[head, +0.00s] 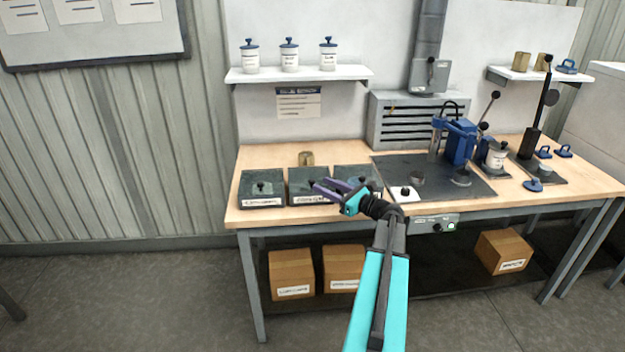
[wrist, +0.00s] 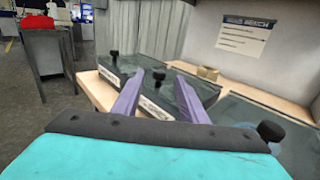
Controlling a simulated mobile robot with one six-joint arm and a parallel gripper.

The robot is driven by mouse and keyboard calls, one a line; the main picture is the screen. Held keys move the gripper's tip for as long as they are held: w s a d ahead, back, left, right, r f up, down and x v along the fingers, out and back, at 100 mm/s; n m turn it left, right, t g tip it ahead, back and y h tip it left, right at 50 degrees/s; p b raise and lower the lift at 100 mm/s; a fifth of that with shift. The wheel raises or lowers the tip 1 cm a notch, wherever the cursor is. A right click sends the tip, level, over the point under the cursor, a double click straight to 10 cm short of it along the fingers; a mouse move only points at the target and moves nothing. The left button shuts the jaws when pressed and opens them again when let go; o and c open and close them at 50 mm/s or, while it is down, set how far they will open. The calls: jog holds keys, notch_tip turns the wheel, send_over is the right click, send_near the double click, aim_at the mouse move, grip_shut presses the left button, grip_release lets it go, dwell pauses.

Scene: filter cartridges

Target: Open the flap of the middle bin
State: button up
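Three dark bins with glassy flaps and black knobs stand in a row on the bench's left part. The middle bin (head: 308,199) has its flap lying shut; in the wrist view its black knob (wrist: 159,75) shows between my two purple fingers, beyond or level with their tips. I cannot tell if they touch it. My gripper (head: 319,185) is open and empty over the middle bin's right part, hiding some of its flap in the head view. The left bin (head: 262,201) and the right bin (head: 356,176) also have their flaps down.
A small tan block (head: 306,159) sits behind the bins. To the right are a white card with a black knob (head: 405,193), a dark mat (head: 440,185) and a blue press (head: 459,142). A shelf with white jars (head: 289,57) hangs above. Cardboard boxes (head: 291,273) stand below.

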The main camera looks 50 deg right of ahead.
aim_at(312, 180)
jog(key=w, duration=0.4)
jog(key=w+p, duration=0.1)
jog(key=w, duration=0.1)
jog(key=shift+w+a, duration=0.2)
jog(key=shift+a, duration=0.1)
jog(key=shift+c, duration=0.5)
grip_shut()
